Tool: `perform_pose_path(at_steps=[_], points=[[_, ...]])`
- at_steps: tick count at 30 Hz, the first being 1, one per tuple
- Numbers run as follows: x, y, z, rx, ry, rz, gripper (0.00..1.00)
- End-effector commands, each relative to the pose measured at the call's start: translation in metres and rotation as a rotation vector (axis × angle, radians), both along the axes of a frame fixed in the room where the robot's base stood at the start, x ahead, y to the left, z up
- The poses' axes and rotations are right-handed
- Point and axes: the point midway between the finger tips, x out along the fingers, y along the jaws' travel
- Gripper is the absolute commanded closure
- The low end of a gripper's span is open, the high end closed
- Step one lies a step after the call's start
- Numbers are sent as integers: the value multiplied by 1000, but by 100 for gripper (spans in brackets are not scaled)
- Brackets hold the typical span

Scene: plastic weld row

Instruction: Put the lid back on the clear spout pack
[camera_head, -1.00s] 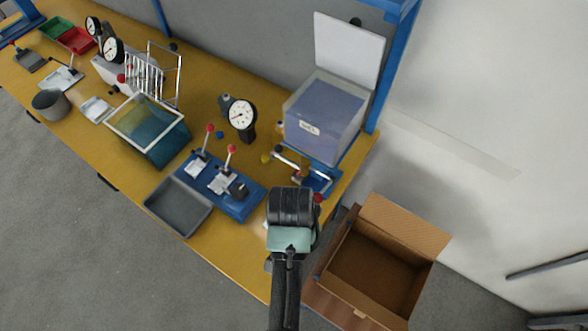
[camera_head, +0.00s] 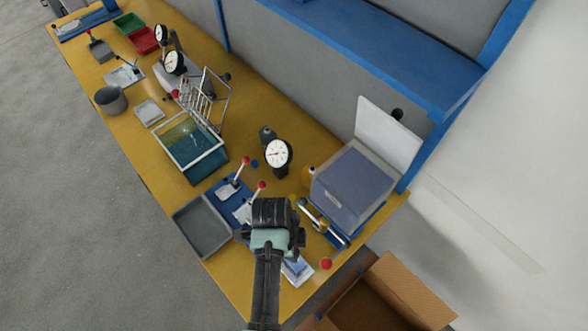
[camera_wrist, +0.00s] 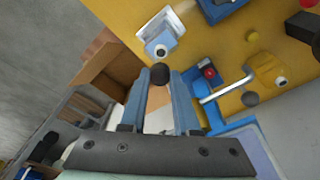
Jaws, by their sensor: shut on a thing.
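My gripper (camera_wrist: 160,80) is shut on a small dark round piece (camera_wrist: 160,73), likely the lid, held between its fingertips in the wrist view. A clear pack (camera_wrist: 160,24) with a round white spout (camera_wrist: 161,50) lies on the yellow bench just beyond the fingertips. The dark piece appears just short of the spout; how high it is above the bench I cannot tell. In the head view the pack (camera_head: 298,270) shows partly at the bench's front right, just right of my gripper (camera_head: 275,215), whose fingertips are hidden there.
A blue sealing fixture with a metal bar (camera_head: 325,225) and a red knob (camera_head: 326,264) stand close right. A grey tray (camera_head: 203,226) lies left. A lidded bin (camera_head: 352,187) is behind, a cardboard box (camera_head: 395,290) beyond the bench's right edge.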

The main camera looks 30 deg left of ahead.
Motion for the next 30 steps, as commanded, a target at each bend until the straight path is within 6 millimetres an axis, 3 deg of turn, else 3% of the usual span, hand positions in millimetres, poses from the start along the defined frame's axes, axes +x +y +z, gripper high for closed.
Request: perform_pose_path(at_steps=[6,15,30], points=[[0,0,-26,0,0,0,100],[0,0,-49,0,1,1,100],[0,0,-51,0,0,1,100]])
